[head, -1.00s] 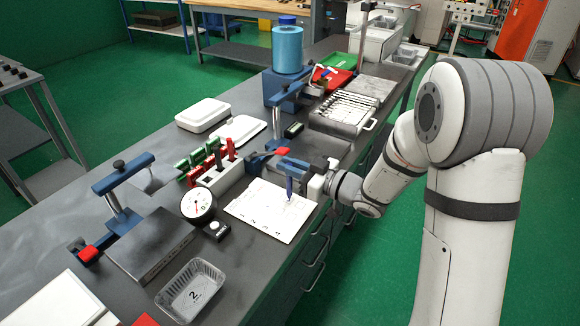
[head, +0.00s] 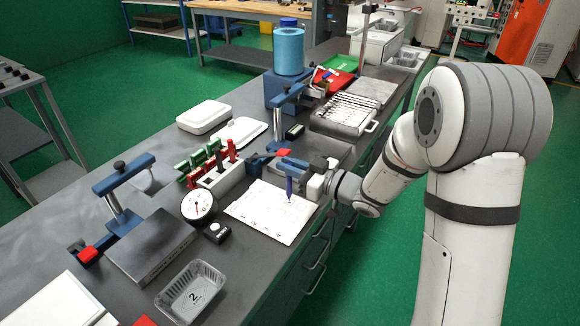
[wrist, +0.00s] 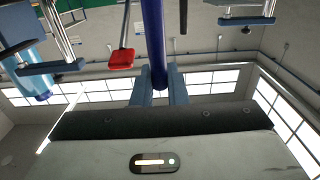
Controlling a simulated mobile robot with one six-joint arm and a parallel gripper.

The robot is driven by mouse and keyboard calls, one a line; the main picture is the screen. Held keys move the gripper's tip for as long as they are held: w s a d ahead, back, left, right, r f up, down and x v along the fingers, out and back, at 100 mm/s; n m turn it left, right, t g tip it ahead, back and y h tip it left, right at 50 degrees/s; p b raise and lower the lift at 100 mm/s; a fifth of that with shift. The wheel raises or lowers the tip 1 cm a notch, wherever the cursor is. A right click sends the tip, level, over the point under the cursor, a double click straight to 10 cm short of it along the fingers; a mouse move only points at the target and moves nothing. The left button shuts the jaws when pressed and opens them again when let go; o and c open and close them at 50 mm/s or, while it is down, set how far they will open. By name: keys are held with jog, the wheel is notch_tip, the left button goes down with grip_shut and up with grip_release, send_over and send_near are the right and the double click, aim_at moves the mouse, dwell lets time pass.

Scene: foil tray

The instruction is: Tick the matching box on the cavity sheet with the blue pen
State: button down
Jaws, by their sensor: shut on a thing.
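The cavity sheet (head: 262,213) lies flat on the grey bench, with small dark marks along its near side. My gripper (head: 289,172) is shut on the blue pen (head: 289,187), which stands upright over the right part of the sheet. The pen's tip is at or just above the paper; I cannot tell if it touches. In the wrist view the pen (wrist: 154,40) rises between the two fingers (wrist: 158,88).
A dial gauge (head: 199,206) and a small black block (head: 217,232) stand left of the sheet. A holder with red and green pieces (head: 215,172) is behind it. A blue clamp stand (head: 118,195) and metal plate (head: 152,246) are further left.

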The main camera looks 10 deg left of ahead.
dwell(0.4)
jog(key=shift+r+p, duration=2.15)
jog(key=shift+r, duration=0.9)
